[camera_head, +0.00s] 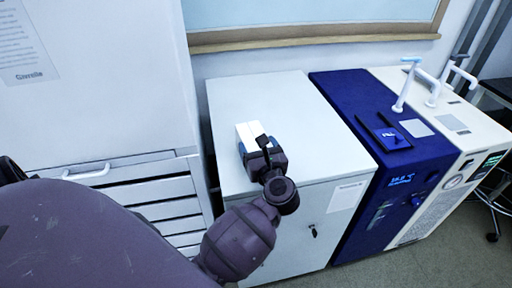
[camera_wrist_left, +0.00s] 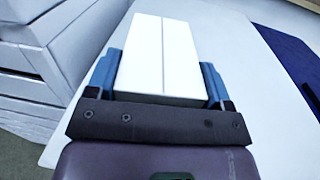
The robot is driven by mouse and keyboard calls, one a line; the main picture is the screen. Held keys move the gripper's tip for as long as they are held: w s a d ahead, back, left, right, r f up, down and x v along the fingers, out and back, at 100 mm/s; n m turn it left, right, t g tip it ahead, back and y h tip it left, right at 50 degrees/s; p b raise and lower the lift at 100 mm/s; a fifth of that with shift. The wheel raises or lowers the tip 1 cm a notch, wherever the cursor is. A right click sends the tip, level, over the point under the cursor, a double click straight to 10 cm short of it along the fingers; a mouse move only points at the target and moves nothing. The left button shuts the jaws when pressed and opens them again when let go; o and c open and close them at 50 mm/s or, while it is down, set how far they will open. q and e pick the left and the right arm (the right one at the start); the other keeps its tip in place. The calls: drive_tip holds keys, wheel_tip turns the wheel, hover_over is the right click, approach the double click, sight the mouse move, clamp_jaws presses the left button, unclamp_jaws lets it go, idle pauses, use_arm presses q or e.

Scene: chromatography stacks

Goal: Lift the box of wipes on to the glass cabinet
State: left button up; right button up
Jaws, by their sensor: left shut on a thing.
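The box of wipes (camera_head: 248,131) is a small plain white box. It is between the two blue-padded fingers of my left gripper (camera_head: 254,150), which is shut on it. In the left wrist view the white box (camera_wrist_left: 160,50) shows a thin seam along its length, with a finger on each side. The box is over the top of a low white cabinet (camera_head: 315,115), near its left side; I cannot tell whether it touches the top. This cabinet has a lock and a paper label on its front, and I take it as the glass cabinet. My right gripper is not in view.
A tall white unit with drawers (camera_head: 168,190) stands close on the left. A blue and white instrument (camera_head: 340,88) with white pipes stands against the cabinet's right side. The rest of the cabinet top is bare. A wood-framed board or window (camera_head: 320,35) is behind.

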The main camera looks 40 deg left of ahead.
use_arm(q)
drive_tip(key=shift+r+p, duration=1.45)
drive_tip(key=shift+r, duration=8.65)
drive_tip(key=w+d+r+m+t+h, duration=0.2)
drive_tip(key=w+d+m+t+h, duration=0.1)
drive_tip(key=d+m+t+h, duration=0.15)
drive_tip(key=s+d+f+m+t+h, duration=0.1)
drive_tip(key=s+d+f+m+h, duration=0.1)
drive_tip(key=f, duration=0.3)
drive_tip(key=s+d+f+m+t+h, duration=0.1)
drive_tip(key=s+d+f+m+h, duration=0.1)
drive_tip(key=f+h, duration=0.3)
drive_tip(key=s+d+f+m+t+h, duration=0.1)
drive_tip(key=s+d+f+m+h, duration=0.1)
drive_tip(key=f, duration=0.5)
drive_tip(key=shift+s+d+h, duration=0.3)
drive_tip(key=shift+d+h, duration=0.3)
drive_tip(key=shift+h, duration=0.05)
drive_tip(key=shift+m, duration=0.25)
